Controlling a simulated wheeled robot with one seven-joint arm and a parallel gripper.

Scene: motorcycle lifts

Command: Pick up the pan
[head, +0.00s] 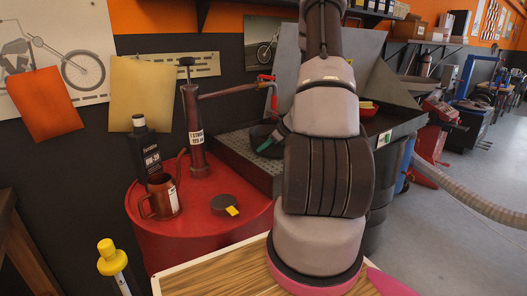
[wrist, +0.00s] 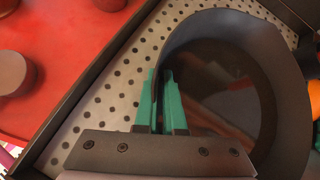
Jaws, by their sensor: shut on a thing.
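The pan (wrist: 235,75) is dark and round with a tall wall, and fills the right half of the wrist view. It rests on or just above a perforated metal grid; I cannot tell which. My gripper (wrist: 160,75) has green fingers, one on each side of the pan's left wall, shut on it. In the head view the dark pan (head: 261,133) shows in the grey tray behind my arm, partly hidden, with my gripper (head: 270,144) at its near rim.
The grey metal tray (head: 238,158) has raised side walls and a tall back panel. A red drum (head: 190,240) at left carries a hand pump (head: 193,125), a dark bottle (head: 143,150), a copper jug (head: 160,197) and a dark puck (head: 225,203). Orange and yellow things lie right of the pan.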

